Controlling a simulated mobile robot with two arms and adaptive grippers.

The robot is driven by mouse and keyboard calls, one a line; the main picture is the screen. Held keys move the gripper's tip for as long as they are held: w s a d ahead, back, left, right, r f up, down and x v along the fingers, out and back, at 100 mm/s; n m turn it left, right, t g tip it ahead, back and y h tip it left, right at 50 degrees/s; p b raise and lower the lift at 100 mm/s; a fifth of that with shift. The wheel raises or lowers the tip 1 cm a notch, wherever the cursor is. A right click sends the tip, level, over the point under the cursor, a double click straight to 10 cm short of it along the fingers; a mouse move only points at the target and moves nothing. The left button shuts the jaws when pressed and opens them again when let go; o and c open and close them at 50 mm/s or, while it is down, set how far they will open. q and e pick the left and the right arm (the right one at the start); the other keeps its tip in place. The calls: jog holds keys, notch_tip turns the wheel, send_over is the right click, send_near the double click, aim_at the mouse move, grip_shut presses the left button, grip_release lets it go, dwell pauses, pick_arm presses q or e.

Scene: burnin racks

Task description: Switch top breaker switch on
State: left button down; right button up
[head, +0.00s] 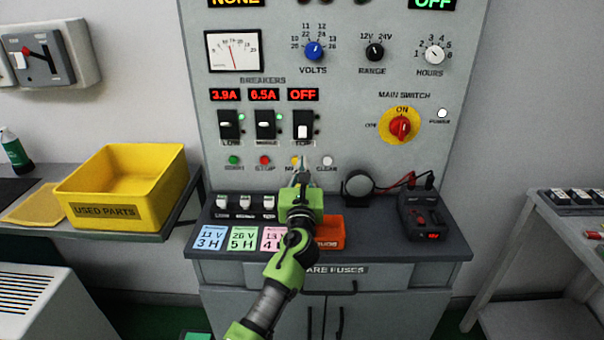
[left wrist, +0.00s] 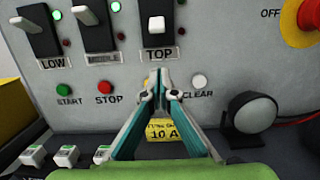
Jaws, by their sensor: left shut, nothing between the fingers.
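The top breaker (head: 302,128) is the rightmost of three breakers on the grey panel, and its display (head: 303,95) reads OFF. Its white lever sits low in the head view; the breaker also shows in the left wrist view (left wrist: 157,27). The low breaker (head: 229,125) and middle breaker (head: 265,124) have displays reading 3.9A and 6.5A, with green lights beside them. My left gripper (head: 302,165) is shut and empty, just below the top breaker, its tips (left wrist: 160,78) in front of the button row and hiding part of a yellow button. My right gripper is not in view.
Start (left wrist: 63,90), stop (left wrist: 104,87) and clear (left wrist: 198,81) buttons lie close around the fingertips. A round black object (head: 357,186) and a meter with leads (head: 424,215) stand on the bench. A yellow bin (head: 113,212) is at the left.

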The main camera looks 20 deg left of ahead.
aim_at(303, 147)
pick_arm(q)
jog(key=x, duration=0.5)
jog(key=shift+f+b, duration=0.1)
jog(key=shift+b, duration=0.25)
jog(key=r+p, duration=0.1)
jog(key=s+r+p, duration=0.2)
jog(key=shift+d+r, duration=0.15)
jog(key=shift+d, duration=0.15)
jog(key=shift+s+r, duration=0.15)
